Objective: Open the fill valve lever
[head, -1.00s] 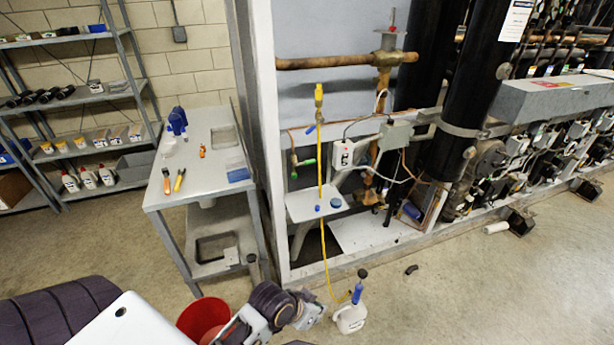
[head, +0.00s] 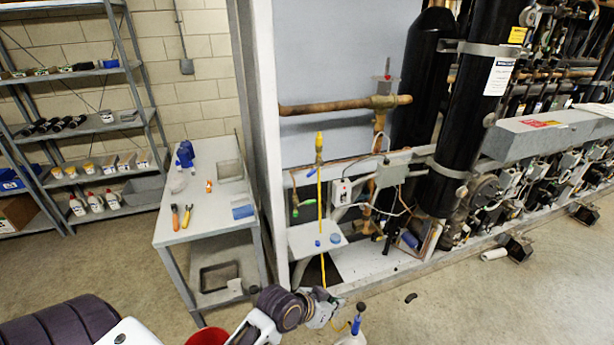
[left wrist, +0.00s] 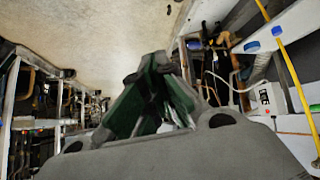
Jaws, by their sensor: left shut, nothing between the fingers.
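Which part is the fill valve lever is not certain. A blue lever (head: 311,172) sits beside the yellow fitting (head: 319,142) at the top of the yellow hose (head: 320,205). A green-handled valve (head: 304,202) hangs from a copper pipe to its left. My left gripper (head: 327,306) is low in front of the rack base, below and apart from both. In the left wrist view its green-padded fingers (left wrist: 157,65) are shut and empty. The yellow hose shows at the right there (left wrist: 290,80), and neither lever is clear. My right gripper is not in view.
A small shelf (head: 303,240) with blue caps juts from the rack. A white control box (head: 341,193) is right of the hose. A steel table (head: 190,232) with tools stands left. A red bucket (head: 205,337) and white jug (head: 350,340) are on the floor.

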